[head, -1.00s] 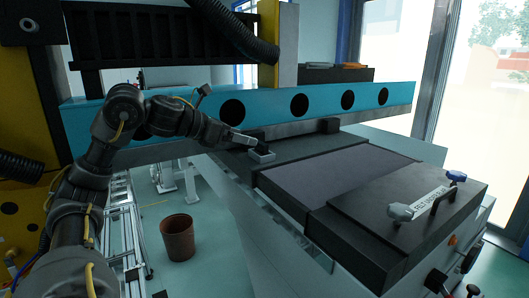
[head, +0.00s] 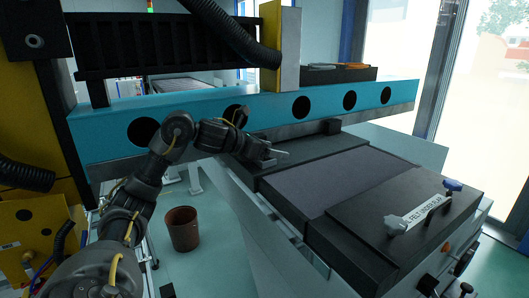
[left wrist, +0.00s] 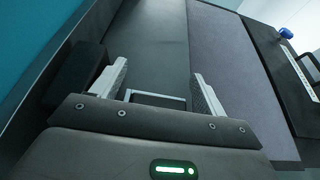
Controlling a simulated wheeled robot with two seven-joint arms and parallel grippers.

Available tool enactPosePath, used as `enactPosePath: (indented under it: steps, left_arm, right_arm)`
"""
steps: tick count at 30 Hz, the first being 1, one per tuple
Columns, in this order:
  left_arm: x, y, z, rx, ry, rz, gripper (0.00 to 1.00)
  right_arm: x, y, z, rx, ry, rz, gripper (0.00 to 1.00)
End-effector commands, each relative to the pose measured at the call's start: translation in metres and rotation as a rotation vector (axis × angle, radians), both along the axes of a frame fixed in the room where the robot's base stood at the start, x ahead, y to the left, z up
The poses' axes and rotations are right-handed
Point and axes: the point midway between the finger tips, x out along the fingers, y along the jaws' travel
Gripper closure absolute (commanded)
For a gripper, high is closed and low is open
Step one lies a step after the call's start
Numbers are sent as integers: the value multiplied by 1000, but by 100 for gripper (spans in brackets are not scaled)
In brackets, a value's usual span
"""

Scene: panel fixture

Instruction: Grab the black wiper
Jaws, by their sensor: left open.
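I cannot tell for sure which black object is the wiper. A black block (left wrist: 75,72) lies just outside the left-hand finger in the left wrist view. My left gripper (left wrist: 158,86) is open, with its pale fingers spread above the dark bench top. A small grey-rimmed rectangular piece (left wrist: 157,99) shows between the fingers, partly hidden by the gripper body. In the head view my left gripper (head: 272,158) is at the far left end of the bench top, beside the blue beam, and hides what is under it. My right gripper is not in view.
A blue beam (head: 375,97) with round holes runs behind the bench. Another black block (head: 330,126) sits at its foot. The bench top (head: 335,180) is mostly clear, with a labelled plate and knobs (head: 395,222) at right. A brown bin (head: 183,230) stands on the floor.

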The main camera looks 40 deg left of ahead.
Motion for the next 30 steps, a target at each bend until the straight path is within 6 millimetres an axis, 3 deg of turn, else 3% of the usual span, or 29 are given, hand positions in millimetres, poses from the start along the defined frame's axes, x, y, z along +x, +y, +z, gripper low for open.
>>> enactPosePath:
  steps: [5,18,30]
  left_arm:
    - [0,0,-1,1,0,1,26]
    - [0,0,-1,1,1,0,84]
    - [0,0,3,2,0,-1,86]
  right_arm:
    - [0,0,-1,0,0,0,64]
    - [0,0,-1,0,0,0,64]
    - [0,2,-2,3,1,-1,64]
